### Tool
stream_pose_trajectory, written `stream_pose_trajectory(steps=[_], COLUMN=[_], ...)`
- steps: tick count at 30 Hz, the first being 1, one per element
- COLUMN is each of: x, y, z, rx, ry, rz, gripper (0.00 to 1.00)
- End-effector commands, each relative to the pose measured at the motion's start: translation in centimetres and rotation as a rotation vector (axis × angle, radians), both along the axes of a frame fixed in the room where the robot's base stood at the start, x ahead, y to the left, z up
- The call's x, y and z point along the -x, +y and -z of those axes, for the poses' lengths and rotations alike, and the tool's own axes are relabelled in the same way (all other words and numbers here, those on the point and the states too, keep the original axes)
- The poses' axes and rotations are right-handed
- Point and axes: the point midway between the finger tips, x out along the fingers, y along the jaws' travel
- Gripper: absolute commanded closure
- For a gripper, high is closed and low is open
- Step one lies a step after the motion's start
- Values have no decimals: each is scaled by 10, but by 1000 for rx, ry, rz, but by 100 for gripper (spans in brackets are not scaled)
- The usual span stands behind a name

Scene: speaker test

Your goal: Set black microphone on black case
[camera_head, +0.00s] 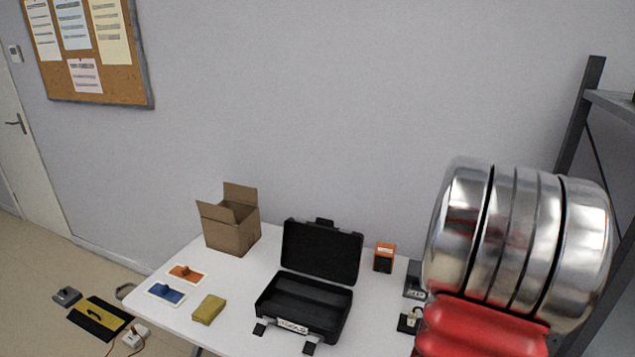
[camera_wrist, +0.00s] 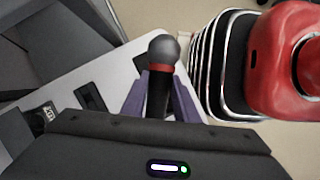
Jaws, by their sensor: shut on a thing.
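The black microphone (camera_wrist: 163,49) shows in the wrist view with a rounded grey head, a red band and a black handle. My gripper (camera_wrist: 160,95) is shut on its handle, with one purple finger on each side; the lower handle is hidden. The head of the microphone points toward the top of the wrist view. In the head view the black case (camera_head: 322,252) stands open on the white table, with its lid upright at the back and its front latches down. I see nothing in its tray. My gripper and the microphone do not show in the head view.
On the table (camera_head: 235,285) are a cardboard box (camera_head: 230,228), an orange card (camera_head: 187,273), a blue card (camera_head: 167,294), a yellow-green block (camera_head: 208,309) and an orange-black device (camera_head: 384,257). Small dark items (camera_head: 413,279) stand right of the case. A shelf rack (camera_head: 583,100) is far right.

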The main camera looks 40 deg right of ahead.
Motion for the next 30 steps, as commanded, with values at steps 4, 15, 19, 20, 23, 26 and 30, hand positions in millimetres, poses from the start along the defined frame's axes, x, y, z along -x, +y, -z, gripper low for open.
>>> stream_pose_trajectory(steps=[4,15,19,20,23,26,30], x=[-41,-167,-207,-217,-245,-273,-310], y=[-6,15,31,35,51,68,94], z=[-12,-31,-34,-34,-36,-37,-38], rx=[0,-1,0,-1,0,-1,0], ry=[0,0,0,-1,0,1,0], rz=[156,367,396,399,408,412,405], gripper=[100,100,100,100,100,100,100])
